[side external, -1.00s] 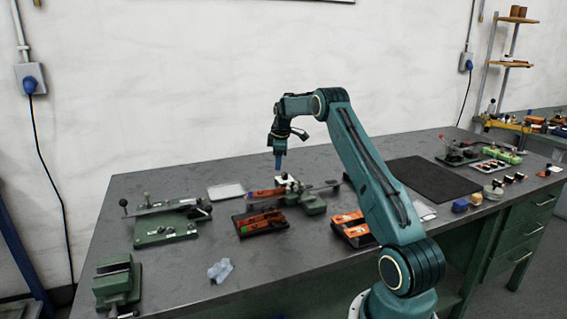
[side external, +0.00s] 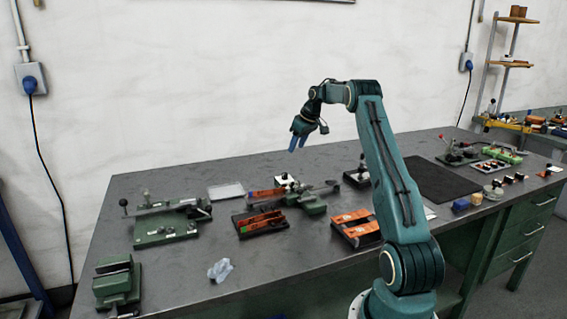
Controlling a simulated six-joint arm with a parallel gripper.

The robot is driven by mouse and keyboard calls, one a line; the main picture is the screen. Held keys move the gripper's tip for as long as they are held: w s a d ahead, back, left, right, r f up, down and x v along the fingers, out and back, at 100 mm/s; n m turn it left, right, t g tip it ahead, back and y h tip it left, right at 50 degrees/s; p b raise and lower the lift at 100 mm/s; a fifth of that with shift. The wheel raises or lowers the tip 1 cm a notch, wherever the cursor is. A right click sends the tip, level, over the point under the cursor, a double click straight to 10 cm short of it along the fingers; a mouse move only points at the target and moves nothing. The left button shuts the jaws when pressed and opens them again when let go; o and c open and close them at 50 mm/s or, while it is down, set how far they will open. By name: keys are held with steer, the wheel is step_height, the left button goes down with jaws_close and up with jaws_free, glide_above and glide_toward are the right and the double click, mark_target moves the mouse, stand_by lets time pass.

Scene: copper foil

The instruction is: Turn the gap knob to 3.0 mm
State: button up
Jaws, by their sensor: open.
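My gripper (side external: 298,144) hangs in the air above the middle of the bench, its blue fingers apart and empty, tilted down to the left. Below it is a green bench device (side external: 312,203) with a long bar. A small white block with a dark top (side external: 286,181) stands just behind that device. A small dark unit with an upright post (side external: 358,176) stands right of it, partly behind my arm. I cannot tell which part is the gap knob, and no scale or setting is readable at this size.
A green lever tool (side external: 166,230) and a green vise (side external: 116,284) stand at left. Dark trays with copper-coloured pieces (side external: 262,224) (side external: 354,229) lie in the middle. A crumpled clear piece (side external: 220,270) lies in front. A black mat (side external: 436,182) lies at right.

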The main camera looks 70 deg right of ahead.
mark_target(285, 174)
steer(key=shift+f, duration=0.1)
steer(key=x, duration=1.3)
steer(key=shift+w+f, duration=0.15)
steer(key=shift+f, duration=0.15)
steer(key=c, duration=1)
